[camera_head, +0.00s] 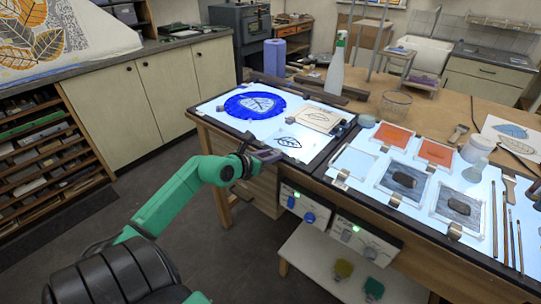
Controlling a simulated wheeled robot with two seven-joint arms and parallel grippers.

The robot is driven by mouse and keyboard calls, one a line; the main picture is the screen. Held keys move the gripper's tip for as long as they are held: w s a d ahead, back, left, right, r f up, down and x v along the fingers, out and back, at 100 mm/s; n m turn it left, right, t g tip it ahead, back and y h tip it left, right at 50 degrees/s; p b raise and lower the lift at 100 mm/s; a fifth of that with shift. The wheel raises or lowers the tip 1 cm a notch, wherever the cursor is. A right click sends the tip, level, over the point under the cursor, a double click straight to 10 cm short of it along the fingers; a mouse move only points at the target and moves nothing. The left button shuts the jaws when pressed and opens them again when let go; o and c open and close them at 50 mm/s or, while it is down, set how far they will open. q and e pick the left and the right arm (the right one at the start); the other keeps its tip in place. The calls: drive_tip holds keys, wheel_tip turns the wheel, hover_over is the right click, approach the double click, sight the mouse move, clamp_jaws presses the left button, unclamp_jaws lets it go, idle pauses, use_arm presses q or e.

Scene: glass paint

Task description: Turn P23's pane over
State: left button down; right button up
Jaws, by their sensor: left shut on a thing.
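My left gripper (265,158) is at the front edge of the left light table (308,157). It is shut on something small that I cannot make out. A leaf drawing (288,142) lies just behind it. On the right light table (480,232) lie two orange panes (392,136) (435,152), two grey panes with dark patches (403,180) (459,206) and a pale pane (353,161). I see no readable label that tells which pane is P23's. My right gripper is not in view.
A blue disc with a leaf (257,105) and a leaf sheet (320,118) lie on the left light table. A spray bottle (336,68) stands behind. Jars (478,148) and brushes (507,228) are at the right. Control boxes (303,206) hang below the front edge.

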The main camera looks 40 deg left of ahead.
use_arm(q)
drive_tip(key=shift+f, duration=0.2)
drive_tip(key=c, duration=0.5)
unclamp_jaws()
drive_tip(key=shift+s, duration=0.15)
drive_tip(key=b+v, duration=0.2)
drive_tip(key=v, duration=1.2)
drive_tip(key=shift+s+r+b, duration=0.1)
drive_tip(key=shift+r+b, duration=0.1)
drive_tip(key=shift+b, duration=0.15)
